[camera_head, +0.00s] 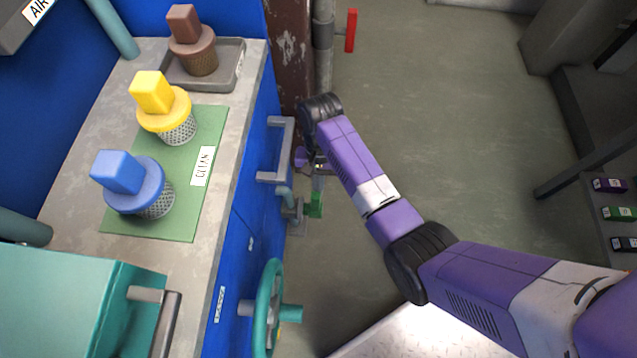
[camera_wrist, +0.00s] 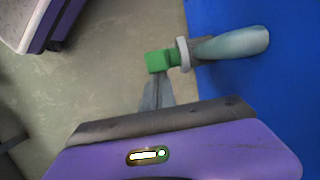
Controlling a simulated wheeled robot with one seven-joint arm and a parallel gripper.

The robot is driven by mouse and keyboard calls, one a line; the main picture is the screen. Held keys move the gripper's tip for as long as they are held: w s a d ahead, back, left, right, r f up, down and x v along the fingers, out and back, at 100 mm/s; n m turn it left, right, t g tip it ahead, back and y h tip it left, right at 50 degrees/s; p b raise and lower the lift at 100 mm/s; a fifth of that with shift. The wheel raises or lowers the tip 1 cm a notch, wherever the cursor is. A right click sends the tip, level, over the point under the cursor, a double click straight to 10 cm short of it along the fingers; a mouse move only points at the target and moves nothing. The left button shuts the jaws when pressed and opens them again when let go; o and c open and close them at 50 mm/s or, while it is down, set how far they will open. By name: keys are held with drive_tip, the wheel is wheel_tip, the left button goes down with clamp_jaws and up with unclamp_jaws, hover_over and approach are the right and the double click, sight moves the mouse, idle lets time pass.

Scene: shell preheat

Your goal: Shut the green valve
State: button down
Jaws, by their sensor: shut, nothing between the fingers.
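The green valve (camera_head: 316,204) is a small green handle low beside the blue cabinet front. In the wrist view its green block (camera_wrist: 160,61) sits at the end of a grey-green pipe coming from the blue panel. My gripper (camera_head: 318,184) is just above the valve in the head view. Its narrow grey fingers (camera_wrist: 157,82) are shut and empty, with the tips right by the green block. I cannot tell whether they touch it. My arm and gripper partly cover the area around the valve in the head view.
A cabinet door handle (camera_head: 284,150) juts out left of my gripper. A teal handwheel (camera_head: 269,308) stands out nearer the front. A red handle (camera_head: 350,30) is on the pipe at the back. The floor (camera_head: 450,120) to the right is open.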

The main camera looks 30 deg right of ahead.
drive_tip(key=shift+r, duration=0.1)
drive_tip(key=shift+s+a+t+h+p, duration=0.2)
drive_tip(key=shift+t+h+p, duration=0.25)
drive_tip(key=shift+p, duration=0.3)
